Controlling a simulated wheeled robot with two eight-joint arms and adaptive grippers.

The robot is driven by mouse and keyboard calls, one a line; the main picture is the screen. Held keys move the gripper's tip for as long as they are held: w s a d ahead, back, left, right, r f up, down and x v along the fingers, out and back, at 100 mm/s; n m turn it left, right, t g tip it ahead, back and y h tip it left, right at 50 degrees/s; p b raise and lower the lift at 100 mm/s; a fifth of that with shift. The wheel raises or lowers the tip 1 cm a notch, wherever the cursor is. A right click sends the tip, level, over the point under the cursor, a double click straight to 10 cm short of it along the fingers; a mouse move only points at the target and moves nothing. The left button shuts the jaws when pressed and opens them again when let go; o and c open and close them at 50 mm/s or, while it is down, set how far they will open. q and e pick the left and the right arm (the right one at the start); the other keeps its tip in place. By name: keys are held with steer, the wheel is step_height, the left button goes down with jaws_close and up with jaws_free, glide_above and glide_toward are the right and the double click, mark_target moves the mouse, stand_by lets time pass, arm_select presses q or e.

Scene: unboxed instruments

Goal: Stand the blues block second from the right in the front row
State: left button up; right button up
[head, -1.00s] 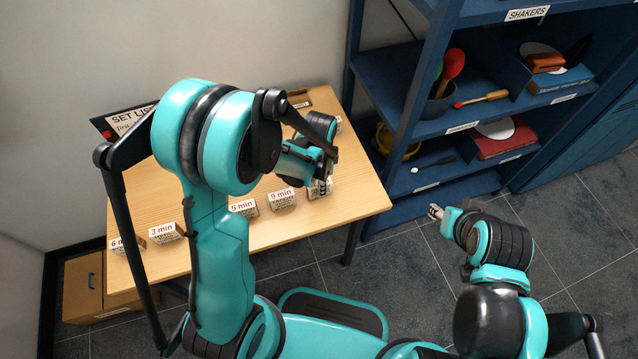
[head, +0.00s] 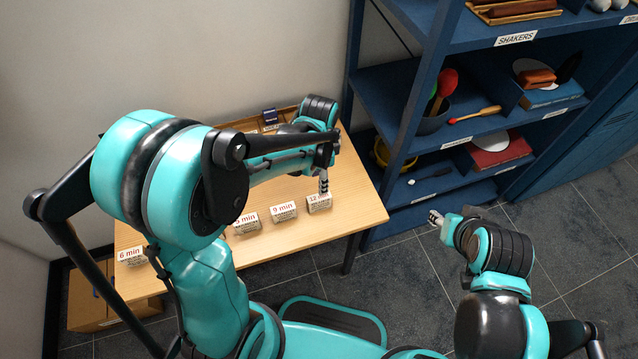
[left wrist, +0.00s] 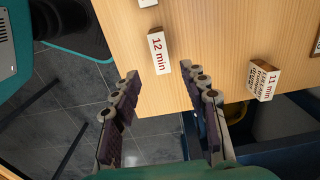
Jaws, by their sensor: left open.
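A 12 min block (head: 319,204) stands at the right end of the front row on the wooden table (head: 350,222). To its left stand a 9 min block (head: 284,212) and a 5 min block (head: 247,224), then, farther left, a 6 min block (head: 131,255). No "blues" wording is readable. My left gripper (head: 323,182) is open and empty just above and behind the 12 min block. In the left wrist view the 12 min block (left wrist: 159,52) is beyond the open fingers (left wrist: 160,92), apart from them. My right gripper (head: 435,217) is off the table; its jaw state is unclear.
An 11 min block (left wrist: 263,80) stands near the table edge in the left wrist view. A wooden tray (head: 290,112) lies at the table's back. A blue shelf (head: 415,85) stands to the right. My left arm hides much of the table's left part.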

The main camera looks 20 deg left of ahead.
arm_select(q)
steer(key=s+a+r+n+t, duration=0.4)
steer(key=s+r+n+t, duration=0.3)
steer(key=s+r+n, duration=0.3)
step_height(320, 180, up, 2)
steer(key=shift+s+a+r+n, duration=0.2)
steer(key=shift+a+n, duration=0.15)
steer(key=shift+n, duration=0.25)
steer(key=shift+w, duration=0.1)
steer(key=shift+f+b, duration=0.3)
steer(key=shift+f, duration=0.15)
